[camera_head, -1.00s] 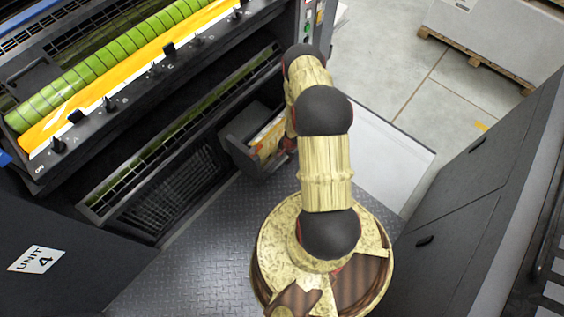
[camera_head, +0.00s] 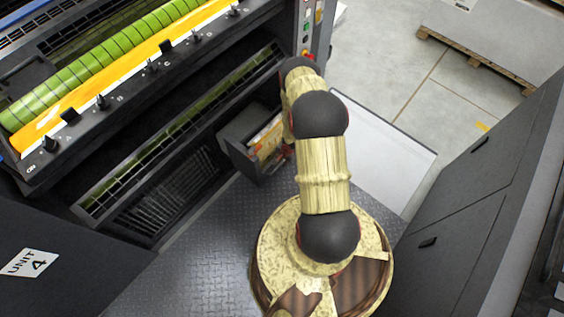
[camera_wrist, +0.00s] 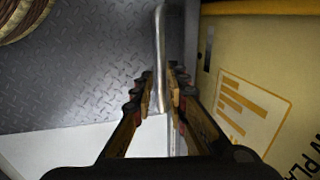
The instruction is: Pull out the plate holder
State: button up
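The plate holder (camera_head: 240,150) is a dark open box with yellow-orange printed sides, standing out from the press's lower front in the head view. In the wrist view its yellow side (camera_wrist: 235,45) fills the right, with a printed label partly cut off. A pale metal handle bar (camera_wrist: 159,45) runs beside that side. My gripper (camera_wrist: 160,98) has its two fingers close on either side of the bar's lower end and looks shut on it; the exact contact is hard to see. In the head view my arm hides the gripper.
The press (camera_head: 130,120) with its green roller stands at left. Dark cabinets (camera_head: 470,210) stand at right. A dark tread-plate floor (camera_head: 200,255) and a pale panel (camera_head: 385,150) lie between them. A loaded pallet (camera_head: 470,60) stands at the back right.

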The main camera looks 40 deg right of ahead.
grip_shut()
jog(key=shift+s, duration=0.1)
dwell(0.4)
jog(key=s, duration=0.4)
jog(key=shift+s+d, duration=0.1)
jog(key=shift+d, duration=0.05)
jog(key=shift+o, duration=2.1)
grip_release()
notch_tip(320, 180, up, 12)
jog(key=s, duration=0.2)
jog(key=shift+f, duration=0.15)
